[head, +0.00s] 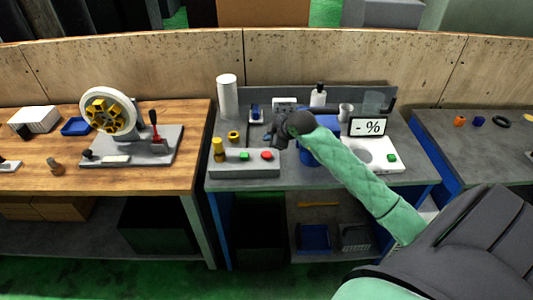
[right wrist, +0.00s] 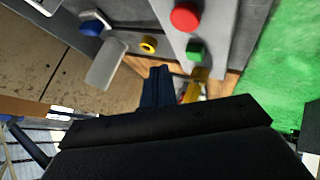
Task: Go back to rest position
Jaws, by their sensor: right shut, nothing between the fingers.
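My right gripper (head: 276,134) is over the middle grey table, just behind and above the right end of a grey control box (head: 245,172). The box carries a red button (head: 267,155), a green button (head: 244,156) and a yellow knob (head: 219,148). In the right wrist view my fingers (right wrist: 157,88) are together, with nothing between them. That view also shows the red button (right wrist: 185,17) and the green button (right wrist: 195,50), apart from the fingers. My green-sleeved right arm reaches in from the lower right. My left gripper is not in view.
A grinder with a white wheel (head: 108,113) stands on the wooden table at left. Near my right arm are a blue container (head: 320,150), a percent display (head: 368,127) and a white cylinder (head: 228,97). A yellow ring (head: 233,135) lies behind the box. Another grey table (head: 470,150) is at right.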

